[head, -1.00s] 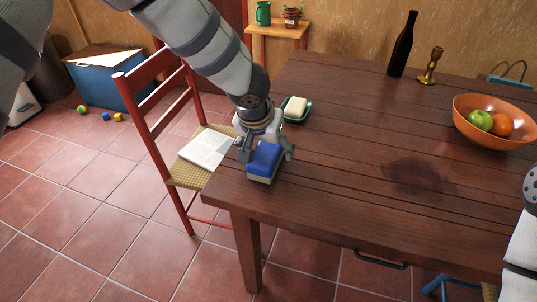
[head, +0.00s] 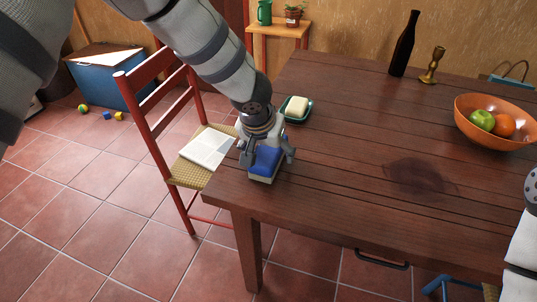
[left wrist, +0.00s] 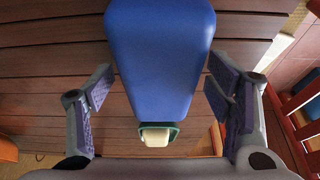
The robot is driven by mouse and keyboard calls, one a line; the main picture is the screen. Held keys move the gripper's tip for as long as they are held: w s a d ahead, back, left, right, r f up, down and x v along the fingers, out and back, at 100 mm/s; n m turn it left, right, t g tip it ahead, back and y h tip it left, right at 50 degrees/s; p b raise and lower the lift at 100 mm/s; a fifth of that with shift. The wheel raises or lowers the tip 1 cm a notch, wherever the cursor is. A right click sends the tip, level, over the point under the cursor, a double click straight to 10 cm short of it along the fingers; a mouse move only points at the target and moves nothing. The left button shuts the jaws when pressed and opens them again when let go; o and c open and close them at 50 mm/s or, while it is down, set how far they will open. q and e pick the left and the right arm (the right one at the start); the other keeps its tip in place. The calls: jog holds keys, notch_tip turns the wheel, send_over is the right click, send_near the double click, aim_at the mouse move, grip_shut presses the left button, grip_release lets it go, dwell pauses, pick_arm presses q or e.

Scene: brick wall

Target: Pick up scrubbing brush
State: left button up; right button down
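The scrubbing brush (head: 265,163), with a blue top and a pale lower part, is on the near left corner of the wooden table (head: 330,200). My left gripper (head: 267,160) is over it with the fingers to either side. In the left wrist view the blue brush (left wrist: 160,55) lies between the two open fingers (left wrist: 162,95), with a gap visible on each side. The brush's underside is hidden. My right gripper is not in view; only part of my right arm shows at the right edge.
A soap bar (head: 298,106) in a green dish (head: 293,118) sits just behind the brush. A dark bottle (head: 403,45), a brass candlestick (head: 432,66) and an orange fruit bowl (head: 497,135) stand farther right. A red chair (head: 150,115) is beside the table's left edge. The table middle is clear.

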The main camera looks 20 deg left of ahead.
pick_arm(q)
jog(key=c, duration=1.2)
jog(key=shift+c, duration=0.2)
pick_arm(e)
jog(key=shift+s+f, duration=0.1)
